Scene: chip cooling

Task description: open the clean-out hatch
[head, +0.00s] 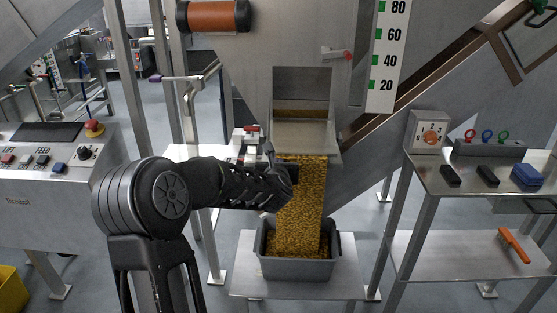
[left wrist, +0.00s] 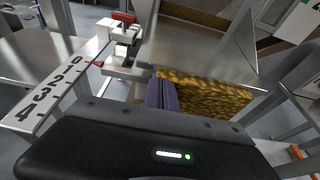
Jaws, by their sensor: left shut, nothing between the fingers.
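The metal housing (head: 303,88) in the middle of the head view has a recessed opening with a sloped steel plate (head: 303,135) at its lower end. Yellow granular material (head: 302,190) spreads from under the plate's lower edge down to a grey bin (head: 267,263); it also shows in the left wrist view (left wrist: 215,95). My left gripper (head: 270,155) is shut and empty, just in front of the plate's lower left. Its dark fingers (left wrist: 162,96) lie against the view of the material; I cannot tell whether they touch anything. My right gripper is not in view.
A white block with a red part (left wrist: 122,28) stands beside a numbered scale (left wrist: 55,90). A steel table (head: 470,178) with tools is at right, a control panel (head: 45,165) at left.

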